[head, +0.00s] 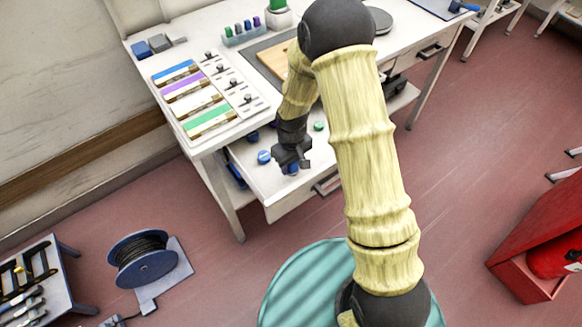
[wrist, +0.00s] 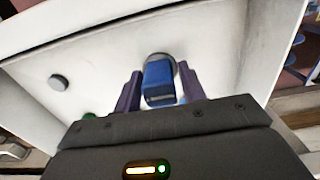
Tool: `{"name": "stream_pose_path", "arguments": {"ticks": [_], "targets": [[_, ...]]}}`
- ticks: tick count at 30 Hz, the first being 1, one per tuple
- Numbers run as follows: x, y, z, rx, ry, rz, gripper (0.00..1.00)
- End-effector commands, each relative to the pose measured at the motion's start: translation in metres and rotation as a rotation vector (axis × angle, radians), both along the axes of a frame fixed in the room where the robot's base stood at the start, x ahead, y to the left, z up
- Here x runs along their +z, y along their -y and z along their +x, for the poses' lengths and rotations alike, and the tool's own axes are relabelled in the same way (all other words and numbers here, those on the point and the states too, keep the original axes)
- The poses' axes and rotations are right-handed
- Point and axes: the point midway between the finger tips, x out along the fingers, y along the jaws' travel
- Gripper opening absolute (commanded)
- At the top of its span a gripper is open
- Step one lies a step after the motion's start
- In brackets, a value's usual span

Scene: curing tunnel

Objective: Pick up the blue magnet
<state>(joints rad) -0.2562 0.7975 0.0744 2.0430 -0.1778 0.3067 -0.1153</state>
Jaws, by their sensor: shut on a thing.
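The blue magnet (wrist: 160,80) is a blue block in the wrist view, between the two purple-grey fingers of my gripper (wrist: 160,74). A bit of its blue also shows below the jaws in the head view (head: 291,170). My gripper (head: 291,163) is shut on it, inside or just above the open white drawer (head: 277,209). A round grey edge shows behind the block's far end. I cannot tell whether the magnet touches the drawer floor.
The worktable (head: 213,140) overhangs the drawer's back. It carries a panel of coloured strips (head: 190,92). A cable reel (head: 142,260) stands on the floor at left.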

Motion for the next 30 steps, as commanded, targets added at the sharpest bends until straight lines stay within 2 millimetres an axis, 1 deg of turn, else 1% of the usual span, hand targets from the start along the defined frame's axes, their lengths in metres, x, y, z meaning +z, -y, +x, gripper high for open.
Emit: {"name": "stream_pose_path", "arguments": {"ticks": [1,6,9,12,16,30], "targets": [[0.011,0.0,0.001,-0.001,0.005,0.002,0.13],[0.045,0.0,0.001,0.0,0.005,0.002,0.13],[0.061,0.0,0.001,0.001,0.005,0.002,0.13],[0.072,0.0,0.001,0.001,0.003,0.001,0.13],[0.076,0.0,0.0,0.001,-0.001,0.001,0.13],[0.076,0.0,0.0,0.001,0.0,0.0,0.13]]}}
